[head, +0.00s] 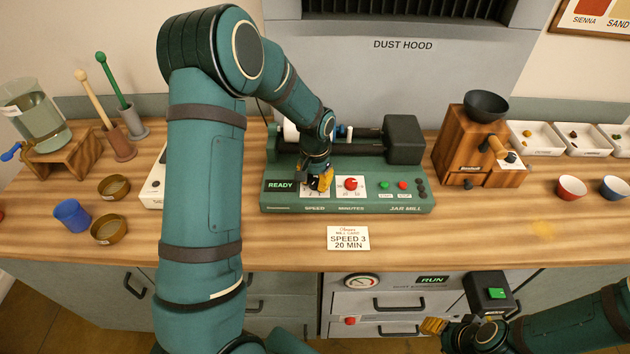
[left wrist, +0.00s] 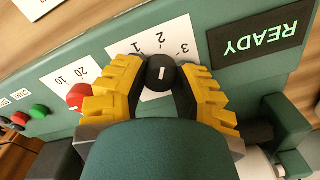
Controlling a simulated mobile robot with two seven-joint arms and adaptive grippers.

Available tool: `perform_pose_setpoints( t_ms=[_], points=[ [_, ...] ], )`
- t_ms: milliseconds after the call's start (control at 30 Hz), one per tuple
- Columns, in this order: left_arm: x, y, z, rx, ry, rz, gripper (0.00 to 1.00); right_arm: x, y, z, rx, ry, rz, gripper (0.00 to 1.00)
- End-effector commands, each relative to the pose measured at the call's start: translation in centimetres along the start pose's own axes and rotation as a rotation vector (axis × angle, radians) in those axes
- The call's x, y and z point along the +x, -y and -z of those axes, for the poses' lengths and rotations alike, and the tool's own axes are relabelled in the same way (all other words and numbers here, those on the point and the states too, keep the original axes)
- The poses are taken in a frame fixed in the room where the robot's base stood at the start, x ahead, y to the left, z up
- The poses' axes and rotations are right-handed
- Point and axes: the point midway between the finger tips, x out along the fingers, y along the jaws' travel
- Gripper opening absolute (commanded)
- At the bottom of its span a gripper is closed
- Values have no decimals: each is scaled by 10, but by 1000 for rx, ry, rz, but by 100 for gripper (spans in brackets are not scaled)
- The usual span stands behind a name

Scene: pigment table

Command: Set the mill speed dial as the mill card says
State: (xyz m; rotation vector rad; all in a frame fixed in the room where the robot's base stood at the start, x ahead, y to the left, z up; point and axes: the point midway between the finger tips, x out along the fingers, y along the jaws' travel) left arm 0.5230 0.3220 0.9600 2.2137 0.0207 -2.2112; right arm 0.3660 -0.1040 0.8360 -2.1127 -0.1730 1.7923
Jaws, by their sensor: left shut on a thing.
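The mill card (head: 348,239) lies in front of the jar mill (head: 420,208) and reads SPEED 3, 20 MIN. The black speed dial (left wrist: 161,72) sits on a white plate marked 1, 2, 3 in the left wrist view. Its white line points roughly toward the 2. My left gripper (head: 321,180) is shut on the speed dial, with yellow fingers on both sides of it; the gripper hides the dial in the head view. My right gripper (head: 434,326) is low in front of the drawers, and its finger opening is unclear.
The red minutes dial (head: 351,184) is right beside the speed dial. Green and red buttons (head: 403,185) lie further right. The READY display (head: 280,185) is lit. A wooden grinder (head: 460,150) stands right of the mill. The counter around the card is clear.

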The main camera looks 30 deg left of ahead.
Motion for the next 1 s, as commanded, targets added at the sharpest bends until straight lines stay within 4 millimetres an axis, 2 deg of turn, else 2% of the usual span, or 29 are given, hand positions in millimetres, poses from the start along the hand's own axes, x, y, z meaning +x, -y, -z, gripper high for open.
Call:
perform_pose_setpoints(
  t_ms=[500,733,1000],
  points=[
    [1,0,-1,452,4,-2,0,-1,0,0,0,0,0,47],
    [1,0,-1,581,4,-2,0,-2,1,0,0,0,1,47],
    [1,0,-1,652,4,-2,0,-3,1,0,0,0,1,47]
  ],
)
